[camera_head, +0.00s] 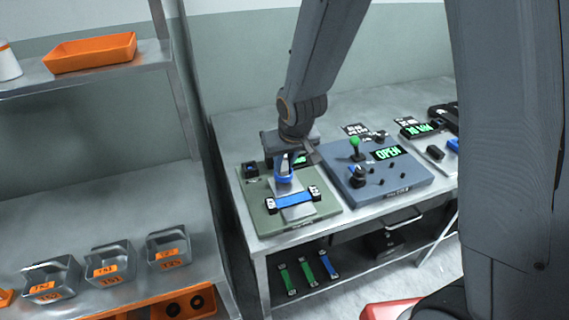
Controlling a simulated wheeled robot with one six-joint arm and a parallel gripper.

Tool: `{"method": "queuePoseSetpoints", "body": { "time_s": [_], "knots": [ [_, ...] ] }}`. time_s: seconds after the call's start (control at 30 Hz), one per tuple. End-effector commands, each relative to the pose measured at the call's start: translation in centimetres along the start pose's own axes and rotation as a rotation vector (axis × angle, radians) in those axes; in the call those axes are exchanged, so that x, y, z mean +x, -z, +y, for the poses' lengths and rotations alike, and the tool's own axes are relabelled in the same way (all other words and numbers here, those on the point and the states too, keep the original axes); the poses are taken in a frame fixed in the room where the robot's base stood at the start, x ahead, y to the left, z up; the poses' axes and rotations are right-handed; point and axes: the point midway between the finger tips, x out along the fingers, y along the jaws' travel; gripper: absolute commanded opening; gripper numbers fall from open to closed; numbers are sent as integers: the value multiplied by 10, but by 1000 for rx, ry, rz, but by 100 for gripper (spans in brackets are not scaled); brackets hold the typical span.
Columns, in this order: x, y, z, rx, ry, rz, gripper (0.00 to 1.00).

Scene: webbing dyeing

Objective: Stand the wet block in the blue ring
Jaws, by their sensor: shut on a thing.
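My gripper (287,153) is over the green board (322,214) at the left end of the bench, pointing down. It is shut on a small pale upright piece (285,164), which I take to be the wet block; the fingers partly hide it. The blue ring (284,179) is directly below the gripper on the board. The block's lower end overlaps the ring in this view; I cannot tell whether it rests inside or is held just above.
A blue strip (295,200) with black-and-white ends lies in front of the ring. To the right is a blue-grey control box (407,185) with a green-knobbed lever (355,143) and an "OPEN" display (388,153). A shelf with grey bins (110,264) stands at left.

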Motion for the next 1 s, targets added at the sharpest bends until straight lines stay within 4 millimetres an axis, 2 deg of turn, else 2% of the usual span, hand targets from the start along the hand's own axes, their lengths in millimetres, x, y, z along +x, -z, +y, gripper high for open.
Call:
{"method": "queuePoseSetpoints", "body": {
  "time_s": [0.03, 0.17, 0.2, 0.3, 0.47, 0.67, 0.83, 1.0],
  "knots": [
    [8, -8, 0, 0, 0, -16, 0],
    [9, -10, 0, 0, 0, -19, 0],
    [9, -11, 0, 0, 0, -20, 20],
    [9, -12, 0, 0, 0, -22, 36],
    [8, -12, 0, -1, -1, -25, 37],
    [-2, -9, 0, -1, -1, -25, 37],
    [-33, -4, 0, 1, 0, -16, 37],
    [-55, -2, 0, 0, 0, -11, 37]
  ]
}}
